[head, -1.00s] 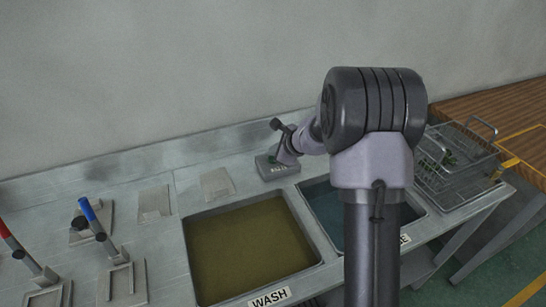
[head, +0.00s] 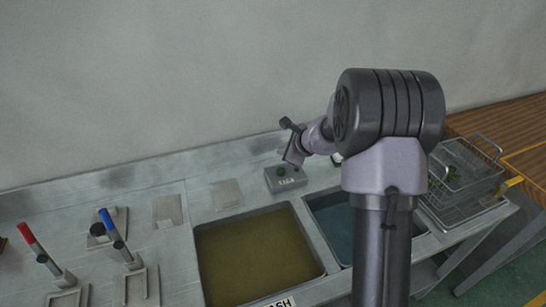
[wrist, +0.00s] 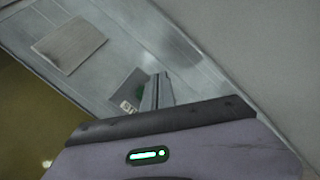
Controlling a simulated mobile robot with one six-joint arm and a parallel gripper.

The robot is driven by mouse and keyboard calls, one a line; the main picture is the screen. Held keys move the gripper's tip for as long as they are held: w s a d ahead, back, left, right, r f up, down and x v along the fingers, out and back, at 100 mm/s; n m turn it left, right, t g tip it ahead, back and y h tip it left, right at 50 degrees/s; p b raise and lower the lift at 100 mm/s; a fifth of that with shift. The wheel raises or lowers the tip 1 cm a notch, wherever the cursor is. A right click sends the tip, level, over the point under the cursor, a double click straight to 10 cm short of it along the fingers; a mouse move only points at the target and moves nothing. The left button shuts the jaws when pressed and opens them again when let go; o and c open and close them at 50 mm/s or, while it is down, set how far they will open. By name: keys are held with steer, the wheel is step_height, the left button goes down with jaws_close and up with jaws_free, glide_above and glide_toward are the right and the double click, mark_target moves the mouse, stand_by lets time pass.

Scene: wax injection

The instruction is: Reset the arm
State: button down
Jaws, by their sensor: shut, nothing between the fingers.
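The gripper is apart from the box.
The wash basin (head: 204,277) with yellowish liquid and a second basin with bluish liquid (head: 334,222) are set in the bench. A wire basket (head: 462,195) stands at the right. Red-handled (head: 26,234) and blue-handled (head: 107,220) tools stand at the left. The wall is behind.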

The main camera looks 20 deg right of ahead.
steer(key=s+a+r+n+g+y, duration=0.1)
steer(key=s+a+r+n+y, duration=0.1)
steer(key=s+a+r+n, duration=1)
steer(key=s+a+r+n+g+h, duration=0.1)
steer(key=s+n, duration=0.3)
steer(key=s, duration=0.9)
steer(key=s+a+r+n+g, duration=0.1)
steer(key=s+a+n, duration=0.3)
steer(key=s, duration=0.9)
steer(key=shift+a+r+h, duration=0.15)
steer(key=shift+r+h, duration=0.2)
steer(key=shift+h, duration=0.05)
